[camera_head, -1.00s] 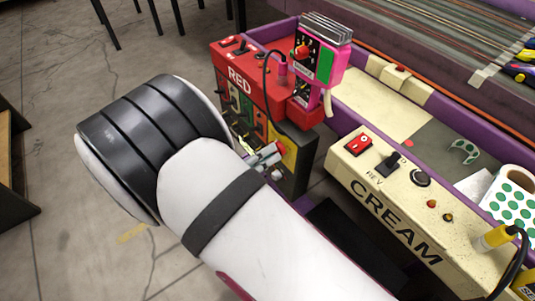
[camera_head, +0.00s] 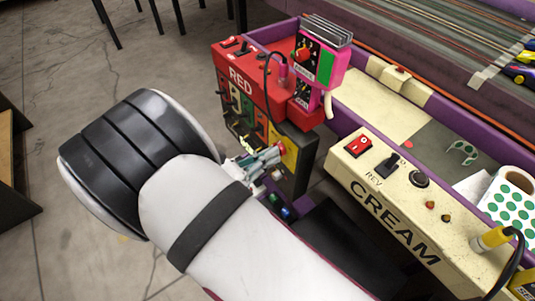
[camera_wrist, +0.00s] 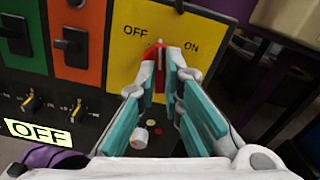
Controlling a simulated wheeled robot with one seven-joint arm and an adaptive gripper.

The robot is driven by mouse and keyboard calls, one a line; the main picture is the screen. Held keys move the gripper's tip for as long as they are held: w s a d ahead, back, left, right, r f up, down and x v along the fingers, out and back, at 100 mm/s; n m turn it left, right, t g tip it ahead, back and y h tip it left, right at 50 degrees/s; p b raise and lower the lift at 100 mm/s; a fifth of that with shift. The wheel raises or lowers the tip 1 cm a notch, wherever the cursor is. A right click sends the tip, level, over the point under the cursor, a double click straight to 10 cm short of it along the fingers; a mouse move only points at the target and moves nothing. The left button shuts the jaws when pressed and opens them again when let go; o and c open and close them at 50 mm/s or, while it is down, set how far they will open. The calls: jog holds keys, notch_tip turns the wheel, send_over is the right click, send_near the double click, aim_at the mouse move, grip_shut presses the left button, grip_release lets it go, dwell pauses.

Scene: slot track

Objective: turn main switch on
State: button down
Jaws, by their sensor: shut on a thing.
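The main switch is a red lever (camera_wrist: 154,50) on a yellow panel marked OFF at left and ON at right. In the wrist view it stands roughly upright, between the two words. My gripper (camera_wrist: 162,68) is shut on the lever, with its teal-padded fingers on either side of it. The fingers hide part of the lever. In the head view, my gripper (camera_head: 262,162) is at the yellow panel (camera_head: 289,154), on the front of the dark box below the red RED unit (camera_head: 250,82). The lever itself is hard to make out there.
Orange and green panels with black switches (camera_wrist: 73,44) sit left of the yellow panel. A lit OFF label (camera_wrist: 38,132) is below them. The CREAM box (camera_head: 385,205) stands to the right. A pink device (camera_head: 318,58) and cable are above.

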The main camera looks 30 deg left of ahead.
jog(key=m+b, duration=0.1)
jog(key=m, duration=1)
jog(key=shift+s+m, duration=0.1)
jog(key=shift+m, duration=0.3)
dwell(0.3)
jog(key=c, duration=1.7)
grip_release()
jog(key=shift+r, duration=0.1)
notch_tip(320, 180, up, 10)
jog(key=shift+f, duration=0.1)
jog(key=shift+a, duration=0.1)
